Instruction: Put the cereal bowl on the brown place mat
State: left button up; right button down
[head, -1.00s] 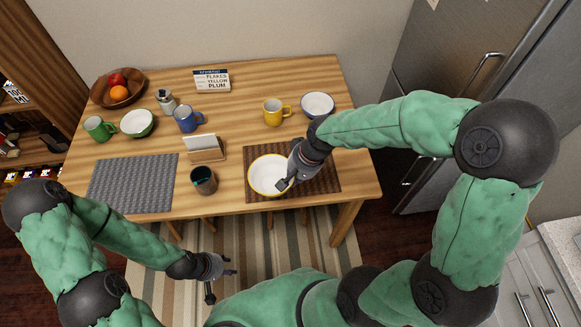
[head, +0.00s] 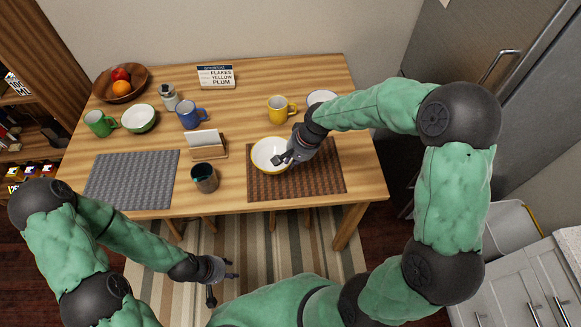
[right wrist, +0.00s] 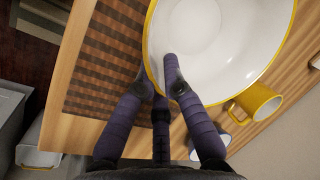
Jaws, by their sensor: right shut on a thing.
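The white bowl with a yellow rim (head: 265,151) is at the back left corner of the brown place mat (head: 305,182), partly past its back edge in the head view. I cannot tell whether it touches the mat or hangs just above it. My right gripper (head: 283,157) is shut on the bowl's near right rim. In the right wrist view, one finger is inside the bowl (right wrist: 215,50) and the others are outside, with the brown mat (right wrist: 105,60) beside it. My left gripper (head: 223,277) is open and empty, in front of the table.
A dark cup (head: 204,180) and card holder (head: 208,146) stand left of the mat. A yellow mug (head: 279,110) and another bowl (head: 321,97), partly hidden by my arm, stand behind. A grey mat (head: 130,182) lies bare. A sign (head: 216,77) reads "FLAKES YELLOW PLUM".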

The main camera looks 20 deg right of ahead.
jog(key=shift+w+d+f+b, duration=0.2)
jog(key=shift+w+f+b, duration=0.15)
jog(key=shift+w+f, duration=0.65)
jog(key=shift+w+f+b, duration=0.15)
jog(key=shift+f+b, duration=0.75)
jog(key=shift+f, duration=0.9)
jog(key=shift+f, duration=0.15)
jog(key=c, duration=1.3)
grip_release()
jog(key=shift+c, duration=0.2)
jog(key=shift+d+r, duration=0.1)
jog(key=shift+r, duration=0.45)
jog(key=p+v, duration=0.4)
jog(key=v, duration=0.7)
